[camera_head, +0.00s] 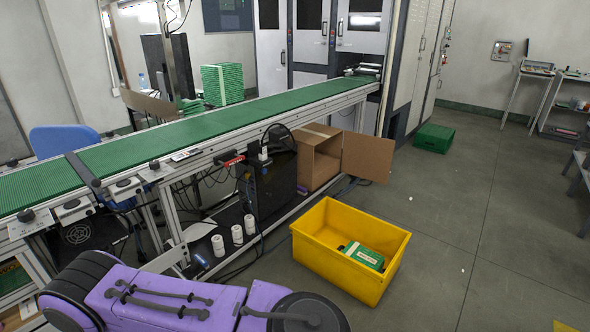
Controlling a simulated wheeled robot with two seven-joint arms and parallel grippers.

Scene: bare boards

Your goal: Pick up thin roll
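Several white rolls stand upright on the dark lower shelf under the conveyor. The left white roll (218,245) is nearest, the middle white roll (237,234) is slightly behind it, and the right white roll (249,224) is farthest back, by the black box. They stand apart from one another and look alike in width, so I cannot tell which is the thin roll. Neither of my grippers is in view. A purple and black body part fills the bottom left, in front of the shelf.
A long green conveyor (225,126) runs above the shelf. A black machine (268,189) with cables and an open cardboard box (318,158) are beside the rolls. A yellow bin (330,265) holding a green box (362,256) stands on the floor.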

